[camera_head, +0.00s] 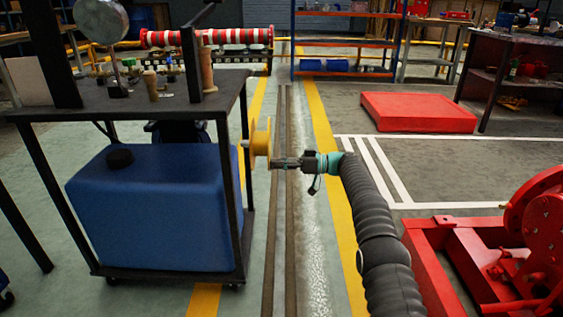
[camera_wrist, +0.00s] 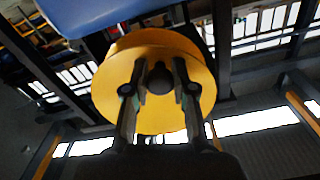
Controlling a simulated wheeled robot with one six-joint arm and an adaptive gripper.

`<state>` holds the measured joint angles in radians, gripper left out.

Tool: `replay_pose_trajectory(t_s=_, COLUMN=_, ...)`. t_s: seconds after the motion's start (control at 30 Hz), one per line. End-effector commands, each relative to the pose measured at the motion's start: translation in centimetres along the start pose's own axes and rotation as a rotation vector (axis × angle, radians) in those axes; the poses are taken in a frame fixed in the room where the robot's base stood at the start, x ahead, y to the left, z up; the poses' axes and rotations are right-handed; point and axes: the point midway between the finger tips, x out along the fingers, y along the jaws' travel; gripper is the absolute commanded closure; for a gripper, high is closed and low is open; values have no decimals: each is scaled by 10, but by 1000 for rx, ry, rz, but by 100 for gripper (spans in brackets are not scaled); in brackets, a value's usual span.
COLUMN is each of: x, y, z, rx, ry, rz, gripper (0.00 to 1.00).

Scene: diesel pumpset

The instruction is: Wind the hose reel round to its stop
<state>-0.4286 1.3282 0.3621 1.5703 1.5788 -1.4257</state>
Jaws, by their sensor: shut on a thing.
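The hose reel is a yellow disc-shaped drum (camera_head: 261,143) on the right side of a dark cart, seen nearly edge-on in the head view. In the wrist view the yellow reel (camera_wrist: 155,55) fills the upper middle, face toward the camera. A dark round knob (camera_wrist: 160,82) stands out from its face. My gripper (camera_head: 277,163) reaches the reel from the right. In the wrist view its two fingers (camera_wrist: 160,88) are closed around the knob, one on each side. The fingers hide parts of the reel's face.
A blue tank (camera_head: 155,210) sits in the cart frame, left of the reel. The cart top (camera_head: 130,108) carries small objects. Red machinery (camera_head: 500,245) stands at the lower right. A red platform (camera_head: 417,112) lies farther back. The floor between is clear.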

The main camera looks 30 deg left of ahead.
Motion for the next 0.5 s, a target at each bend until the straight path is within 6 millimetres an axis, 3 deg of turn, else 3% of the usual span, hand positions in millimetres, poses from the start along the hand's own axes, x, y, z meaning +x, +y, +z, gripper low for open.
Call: replay_pose_trajectory(t_s=0.5, x=-3, y=2, z=1, rx=-94, ry=1, rz=2, gripper=100)
